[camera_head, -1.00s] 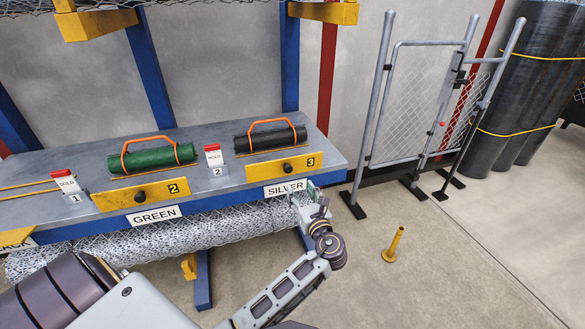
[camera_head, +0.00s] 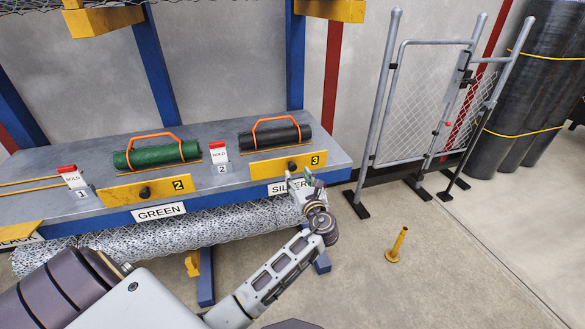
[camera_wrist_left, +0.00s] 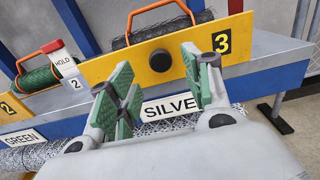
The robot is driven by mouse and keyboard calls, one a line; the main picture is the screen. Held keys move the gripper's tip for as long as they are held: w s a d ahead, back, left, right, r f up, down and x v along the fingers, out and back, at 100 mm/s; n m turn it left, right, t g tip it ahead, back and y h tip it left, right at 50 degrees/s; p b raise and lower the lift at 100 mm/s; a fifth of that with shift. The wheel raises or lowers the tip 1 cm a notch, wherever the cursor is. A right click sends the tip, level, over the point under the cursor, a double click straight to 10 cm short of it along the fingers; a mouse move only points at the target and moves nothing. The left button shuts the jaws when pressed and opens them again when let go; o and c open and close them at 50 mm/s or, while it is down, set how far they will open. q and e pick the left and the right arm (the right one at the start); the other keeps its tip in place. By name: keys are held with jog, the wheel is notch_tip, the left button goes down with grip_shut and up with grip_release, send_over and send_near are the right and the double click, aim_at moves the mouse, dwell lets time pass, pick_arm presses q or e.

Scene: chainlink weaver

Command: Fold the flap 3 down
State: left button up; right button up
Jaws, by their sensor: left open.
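Flap 3 (camera_head: 272,168) is a yellow plate with a black knob and a "3" label, standing up at the front edge of the grey bench, above the "SILVER" sign. It also shows in the left wrist view (camera_wrist_left: 130,64), where its knob (camera_wrist_left: 160,61) faces me. My left gripper (camera_head: 300,181) is just in front of and below the right part of the flap. In the left wrist view my left gripper (camera_wrist_left: 160,95) is open, its green-padded fingers apart with nothing between them, and the knob lies beyond the fingertips. My right gripper does not show.
A black roll (camera_head: 273,136) with an orange handle lies behind flap 3. Flap 2 (camera_head: 146,190) and a green roll (camera_head: 160,154) are to the left, with a red-and-white HOLD block (camera_head: 219,157) between. A mesh roll (camera_head: 200,231) lies under the bench. A yellow post (camera_head: 398,245) stands on open floor.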

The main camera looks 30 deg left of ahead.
aim_at(293, 168)
pick_arm(q)
jog(key=x, duration=0.5)
jog(key=shift+w+a, duration=0.6)
jog(key=shift+a, duration=0.05)
jog(key=shift+w+a, duration=0.1)
jog(key=shift+a, duration=0.05)
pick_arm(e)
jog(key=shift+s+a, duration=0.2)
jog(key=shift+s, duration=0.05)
pick_arm(q)
jog(key=shift+c, duration=0.3)
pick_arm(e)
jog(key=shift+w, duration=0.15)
pick_arm(q)
grip_shut()
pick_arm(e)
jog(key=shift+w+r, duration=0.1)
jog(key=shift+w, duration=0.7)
